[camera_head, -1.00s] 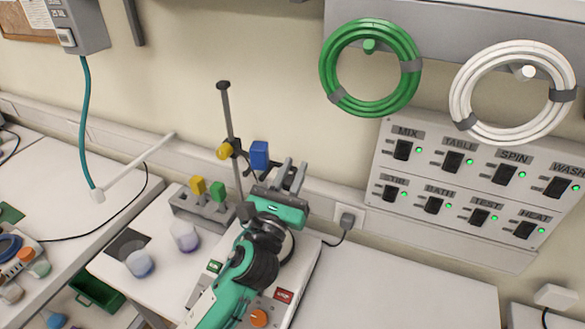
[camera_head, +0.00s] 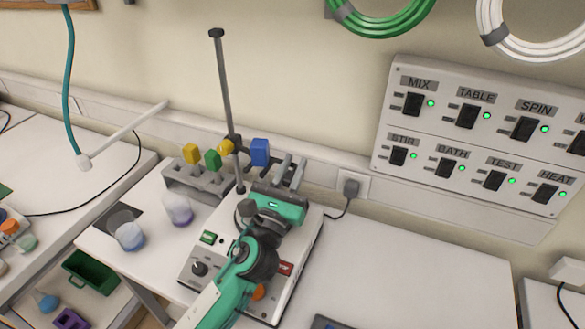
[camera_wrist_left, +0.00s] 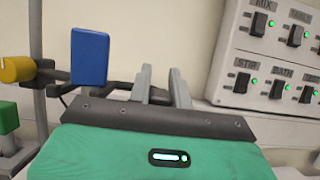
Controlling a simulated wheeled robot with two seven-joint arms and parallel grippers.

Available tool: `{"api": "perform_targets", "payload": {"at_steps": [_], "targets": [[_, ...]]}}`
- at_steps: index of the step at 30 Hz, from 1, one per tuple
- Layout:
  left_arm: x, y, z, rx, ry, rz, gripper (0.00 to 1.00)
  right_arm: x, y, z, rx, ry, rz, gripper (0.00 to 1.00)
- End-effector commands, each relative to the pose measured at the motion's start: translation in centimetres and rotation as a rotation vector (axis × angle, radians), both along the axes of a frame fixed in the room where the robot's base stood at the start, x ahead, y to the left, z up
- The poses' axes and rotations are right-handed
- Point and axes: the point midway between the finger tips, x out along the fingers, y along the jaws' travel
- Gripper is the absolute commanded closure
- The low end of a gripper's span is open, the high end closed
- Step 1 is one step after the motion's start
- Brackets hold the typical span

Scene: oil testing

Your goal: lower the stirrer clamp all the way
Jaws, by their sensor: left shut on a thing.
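The stirrer clamp has a yellow knob (camera_head: 226,146), a dark body and a blue block (camera_head: 260,152). It sits low on an upright grey rod (camera_head: 223,85), with a short stretch of rod below it. My left gripper (camera_head: 287,165) is at the clamp, just right of the blue block, shut on it. In the left wrist view the blue block (camera_wrist_left: 90,55) stands left of the two grey fingers (camera_wrist_left: 162,86). A dark clamp arm runs behind the block towards them; the exact contact is hidden. My right gripper is not in view.
The white stirrer base (camera_head: 205,262) is under my left arm. A grey rack (camera_head: 190,185) with yellow and green pieces and two flasks (camera_head: 130,236) (camera_head: 178,209) stand to its left. A switch panel (camera_head: 480,135) hangs at right. The right bench top (camera_head: 410,265) is mostly clear.

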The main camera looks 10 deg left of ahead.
Motion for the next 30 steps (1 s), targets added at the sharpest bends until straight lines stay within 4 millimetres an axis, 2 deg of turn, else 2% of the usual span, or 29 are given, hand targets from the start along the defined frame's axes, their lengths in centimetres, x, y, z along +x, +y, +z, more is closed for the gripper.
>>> {"api": "perform_targets", "payload": {"at_steps": [2,3,6,17,23,30], "targets": [[0.0,-0.1,-0.9,0.003,0.016,-0.001,1.00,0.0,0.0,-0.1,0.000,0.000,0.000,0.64],[0.0,-0.1,-0.9,0.003,0.017,-0.001,0.76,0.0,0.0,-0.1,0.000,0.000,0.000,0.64],[0.0,-0.1,-0.8,0.002,0.015,-0.001,0.58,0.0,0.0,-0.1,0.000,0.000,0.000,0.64],[-0.4,0.0,-0.8,0.002,0.010,-0.001,0.58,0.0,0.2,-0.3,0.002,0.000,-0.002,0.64],[-3.0,0.5,-2.2,0.003,0.012,-0.001,0.58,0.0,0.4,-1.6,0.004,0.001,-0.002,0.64],[-7.4,1.4,-4.2,0.002,0.013,-0.001,0.58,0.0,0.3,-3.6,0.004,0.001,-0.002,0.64]]}}
